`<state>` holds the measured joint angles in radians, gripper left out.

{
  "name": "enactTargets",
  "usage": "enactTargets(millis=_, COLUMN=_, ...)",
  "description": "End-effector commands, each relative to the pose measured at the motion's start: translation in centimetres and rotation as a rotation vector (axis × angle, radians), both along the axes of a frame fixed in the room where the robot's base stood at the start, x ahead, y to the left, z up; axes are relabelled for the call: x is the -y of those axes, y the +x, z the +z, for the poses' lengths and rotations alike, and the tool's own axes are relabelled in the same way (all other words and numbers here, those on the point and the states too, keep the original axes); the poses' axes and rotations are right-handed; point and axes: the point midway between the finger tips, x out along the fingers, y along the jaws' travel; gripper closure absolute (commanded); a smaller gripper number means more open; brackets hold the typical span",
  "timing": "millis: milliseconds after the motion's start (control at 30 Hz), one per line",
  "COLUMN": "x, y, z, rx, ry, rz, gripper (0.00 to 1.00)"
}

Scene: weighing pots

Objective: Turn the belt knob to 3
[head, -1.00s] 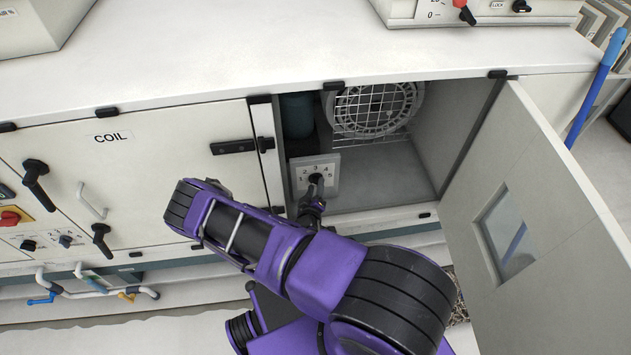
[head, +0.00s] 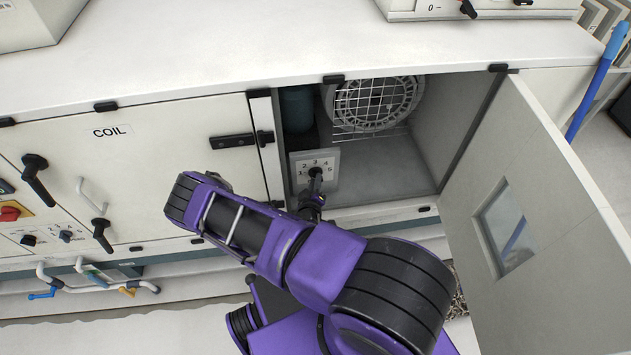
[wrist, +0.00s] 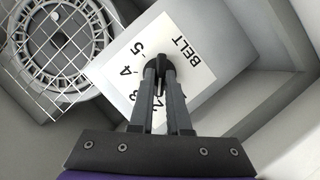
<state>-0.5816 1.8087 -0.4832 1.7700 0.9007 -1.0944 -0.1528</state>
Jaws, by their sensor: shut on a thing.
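The belt knob (head: 316,172) is a small black knob on a pale dial plate (head: 300,185) inside the open cabinet. The plate carries numbers 1 to 5 in an arc. In the wrist view the knob (wrist: 160,62) sits between my two grey fingertips, and the plate (wrist: 205,78) reads BELT. There 5, 4 and 3 show clearly, and another number is partly covered by the fingers. My gripper (wrist: 161,75) is shut on the knob; it also shows in the head view (head: 314,190). Which number the knob points at I cannot tell, as the fingers cover part of it.
A round fan behind a wire guard (head: 375,103) is at the cabinet's back. The cabinet door (head: 545,190) with a small window stands open at right. A closed COIL panel (head: 150,170) with black handles is at left. The cabinet floor right of the dial is clear.

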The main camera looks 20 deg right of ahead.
Motion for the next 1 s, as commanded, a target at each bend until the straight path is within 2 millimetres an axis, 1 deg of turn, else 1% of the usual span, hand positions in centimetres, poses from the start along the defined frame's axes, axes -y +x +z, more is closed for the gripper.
enactTargets(millis=267, x=0.17, y=0.00, z=0.30, rx=0.026, ry=0.091, rz=-0.002, gripper=1.00)
enactTargets(millis=800, x=0.61, y=-0.06, z=0.51, rx=0.149, ry=0.509, rz=-0.004, gripper=1.00)
enactTargets(millis=1000, x=0.68, y=-0.05, z=0.47, rx=0.186, ry=0.633, rz=-0.003, gripper=1.00)
